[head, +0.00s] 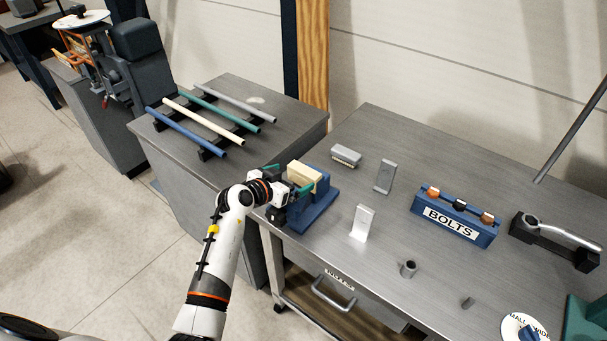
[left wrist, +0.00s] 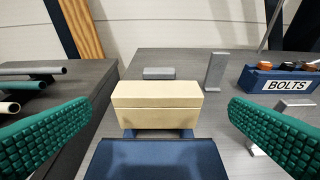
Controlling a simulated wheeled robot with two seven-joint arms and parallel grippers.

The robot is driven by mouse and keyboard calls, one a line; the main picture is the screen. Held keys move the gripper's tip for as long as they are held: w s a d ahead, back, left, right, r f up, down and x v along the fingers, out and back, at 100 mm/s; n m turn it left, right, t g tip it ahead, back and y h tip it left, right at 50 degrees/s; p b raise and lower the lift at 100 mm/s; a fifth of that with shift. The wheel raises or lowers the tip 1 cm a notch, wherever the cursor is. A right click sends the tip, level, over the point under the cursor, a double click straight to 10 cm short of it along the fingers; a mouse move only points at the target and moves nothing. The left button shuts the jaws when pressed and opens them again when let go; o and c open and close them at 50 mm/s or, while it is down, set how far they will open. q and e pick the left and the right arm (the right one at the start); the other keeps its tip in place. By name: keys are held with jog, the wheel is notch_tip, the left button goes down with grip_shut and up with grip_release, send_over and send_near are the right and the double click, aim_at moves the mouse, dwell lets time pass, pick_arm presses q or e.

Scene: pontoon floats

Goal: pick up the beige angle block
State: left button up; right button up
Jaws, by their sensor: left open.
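The beige angle block (head: 309,174) sits in a blue holder (head: 318,208) near the left edge of the grey table. In the left wrist view the block (left wrist: 156,104) is straight ahead, a pale box with a seam along its front, behind the holder's blue front part (left wrist: 156,160). My left gripper (head: 288,178) is open and empty, at the near left side of the block. In the left wrist view its green ribbed fingers (left wrist: 160,112) stand wide to the left and right of the block, apart from it. My right gripper is not in view.
A brush-like grey block (head: 345,156), two upright metal angle pieces (head: 384,177) (head: 362,223), a blue BOLTS rack (head: 455,217) and a small cylinder (head: 408,269) stand to the right. A side bench (head: 270,105) carries several coloured rods. The table's middle has bare room.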

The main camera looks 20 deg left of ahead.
aim_at(303, 171)
pick_arm(q)
jog(key=shift+x, duration=2.4)
jog(key=shift+a+r, duration=0.1)
jog(key=shift+a, duration=0.05)
jog(key=shift+c, duration=0.3)
jog(key=c, duration=0.6)
jog(key=shift+c, duration=0.3)
jog(key=shift+r, duration=0.15)
